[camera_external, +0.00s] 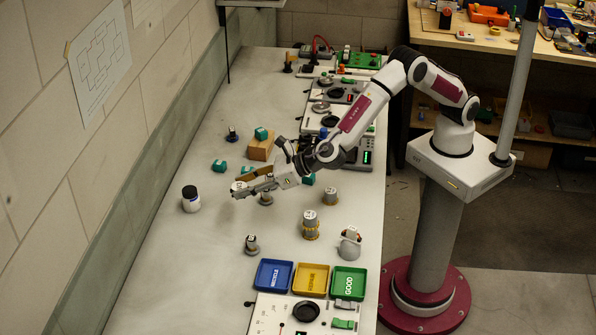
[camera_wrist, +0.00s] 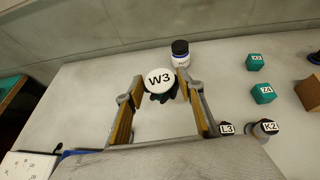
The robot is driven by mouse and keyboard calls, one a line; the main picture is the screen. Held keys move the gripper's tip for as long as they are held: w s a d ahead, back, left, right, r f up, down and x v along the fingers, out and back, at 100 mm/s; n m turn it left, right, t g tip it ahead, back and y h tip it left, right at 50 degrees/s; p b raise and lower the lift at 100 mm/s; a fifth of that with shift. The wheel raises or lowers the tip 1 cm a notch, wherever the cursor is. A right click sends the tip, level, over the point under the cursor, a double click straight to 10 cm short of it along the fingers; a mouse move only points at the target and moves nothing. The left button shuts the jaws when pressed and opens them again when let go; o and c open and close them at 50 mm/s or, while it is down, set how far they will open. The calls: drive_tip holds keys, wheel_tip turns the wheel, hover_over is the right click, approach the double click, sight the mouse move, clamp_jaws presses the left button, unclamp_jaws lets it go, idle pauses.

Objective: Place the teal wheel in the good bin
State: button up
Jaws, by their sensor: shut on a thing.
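My gripper (camera_external: 238,188) is over the middle of the bench, left of my arm. In the wrist view, my gripper (camera_wrist: 161,86) is shut on the wheel (camera_wrist: 159,79), which has a round white top marked W3. Its lower part looks dark, and its teal colour is hard to make out. It sits between the fingertips. In the external view the fingers largely hide it. The good bin (camera_external: 348,282) is a green tray marked GOOD at the bench's near end, right of the other two trays. It is well away from my gripper.
The blue recycle tray (camera_external: 273,275) and yellow tray (camera_external: 311,279) adjoin the good bin. Stacked grey parts (camera_external: 310,225) and a grey-white part (camera_external: 349,243) stand behind the trays. A dark-capped jar (camera_external: 191,200) stands left of my gripper. Teal blocks (camera_wrist: 263,93) lie nearby.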

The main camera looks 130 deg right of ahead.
drive_tip(key=a+n+t+y, duration=0.1)
drive_tip(key=a+n+y, duration=0.1)
drive_tip(key=a, duration=1)
drive_tip(key=n+t+y, duration=0.2)
drive_tip(key=n+y, duration=0.3)
hover_over(354, 284)
drive_tip(key=shift+f, duration=0.1)
drive_tip(key=shift+d, duration=0.1)
drive_tip(key=shift+f, duration=3.1)
drive_tip(key=shift+f, duration=1.9)
